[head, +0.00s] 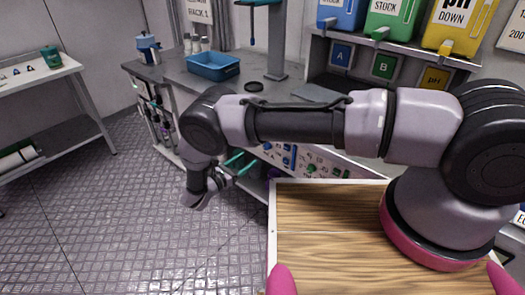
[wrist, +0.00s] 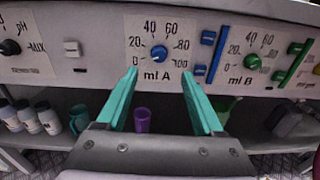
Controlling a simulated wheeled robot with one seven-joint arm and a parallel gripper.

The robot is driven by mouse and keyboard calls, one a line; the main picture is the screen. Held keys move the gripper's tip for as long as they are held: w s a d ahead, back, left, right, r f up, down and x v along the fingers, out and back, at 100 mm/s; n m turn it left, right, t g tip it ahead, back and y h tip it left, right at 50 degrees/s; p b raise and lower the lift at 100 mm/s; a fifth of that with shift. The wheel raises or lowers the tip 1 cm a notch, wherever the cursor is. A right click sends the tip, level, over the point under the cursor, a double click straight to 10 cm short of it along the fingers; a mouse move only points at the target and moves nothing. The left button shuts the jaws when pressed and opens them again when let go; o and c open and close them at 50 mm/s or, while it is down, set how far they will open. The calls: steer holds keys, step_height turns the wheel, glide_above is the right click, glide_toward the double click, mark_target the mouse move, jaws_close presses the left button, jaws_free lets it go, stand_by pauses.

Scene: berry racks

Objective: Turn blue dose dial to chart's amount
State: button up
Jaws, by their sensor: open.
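The blue dose dial (wrist: 159,53) sits on the white panel (wrist: 100,45), within a printed scale from 0 to 100 marked "ml A". I cannot clearly read its pointer. My gripper (wrist: 158,75) has its teal fingers spread and empty. In the wrist view, its fingertips sit just below the dial, one to each side; contact does not show. In the head view, my gripper (head: 236,162) is at the left of the panel front.
Right of the blue dial are a blue slider (wrist: 208,38), a green "ml B" dial (wrist: 252,62) and a green slider (wrist: 295,62). A black pH/MIX knob (wrist: 10,47) is at the left. A purple cup (wrist: 142,120) stands on the shelf below. A blue tray (head: 213,66) is on the bench.

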steer(key=x, duration=1)
steer(key=shift+w+f+t, duration=0.15)
steer(key=shift+f+t, duration=0.15)
steer(key=shift+f, duration=0.05)
jaws_close()
